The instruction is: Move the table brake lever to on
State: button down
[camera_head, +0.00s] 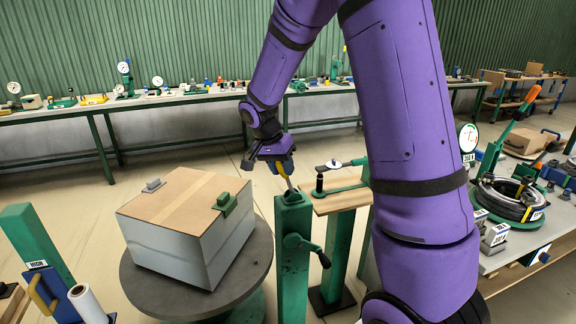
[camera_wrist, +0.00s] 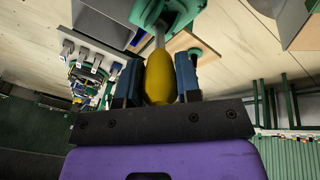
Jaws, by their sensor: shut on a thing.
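The brake lever has a yellow handle (camera_wrist: 161,78) on a metal rod that runs into the top of a green post (camera_head: 292,255). My gripper (camera_head: 283,165) is shut on the yellow handle, with one dark blue finger on each side of it in the wrist view (camera_wrist: 159,82). In the head view the lever's rod (camera_head: 290,183) leans slightly left as it rises from the post. The handle is mostly hidden there by the gripper. I cannot read any on or off marking. A round grey turntable (camera_head: 140,285) stands left of the post.
A box (camera_head: 170,235) with a cardboard top and clamps sits on the turntable. A black-handled crank (camera_head: 322,257) sticks out of the post's right side. A small wooden stand (camera_head: 340,200) is close behind right. A bench with hose coils (camera_head: 510,198) is at the right.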

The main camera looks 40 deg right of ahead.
jog(key=shift+w+a+f+g+h, duration=0.25)
jog(key=shift+a+f+h, duration=0.25)
jog(key=shift+a+h, duration=0.4)
jog(key=shift+w+a+f+g+h, duration=0.2)
jog(key=shift+a+f+g+h, duration=0.25)
jog(key=shift+h, duration=0.65)
jog(key=shift+w+a+f+g+h, duration=0.2)
jog(key=shift+a+f+h, duration=0.4)
jog(key=shift+a+h, duration=0.35)
jog(key=c, duration=0.8)
grip_release()
jog(key=shift+f, duration=0.1)
jog(key=v, duration=1)
jog(key=shift+a+r, duration=0.2)
jog(key=shift+a, duration=0.15)
